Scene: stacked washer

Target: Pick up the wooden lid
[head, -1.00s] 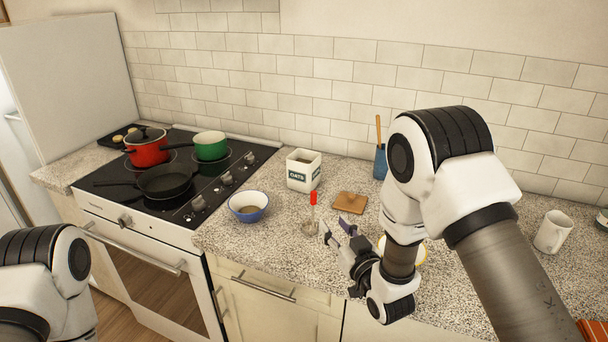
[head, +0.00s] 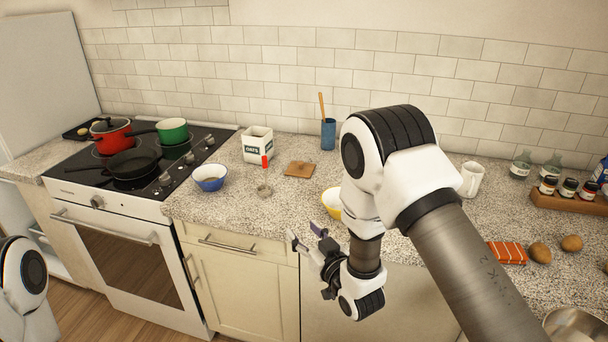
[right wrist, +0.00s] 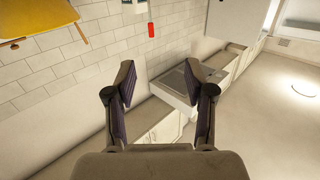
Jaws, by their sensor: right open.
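The wooden lid (head: 299,169) is a flat brown square with a small knob. It lies on the speckled counter in the head view, just right of the open white OATS canister (head: 257,146). My right gripper (head: 305,235) is open and empty, below the lid in the picture, by the counter's front edge. In the right wrist view its two fingers (right wrist: 163,90) stand apart with nothing between them. I cannot make out the lid in that view. Only part of my left arm shows; its gripper is out of frame.
A red-handled tool (head: 265,174) stands left of the lid; a blue bowl (head: 210,178) is farther left. A yellow bowl (head: 332,203) sits partly behind my right arm. A blue utensil cup (head: 328,134) stands behind the lid. Stove and pots are left.

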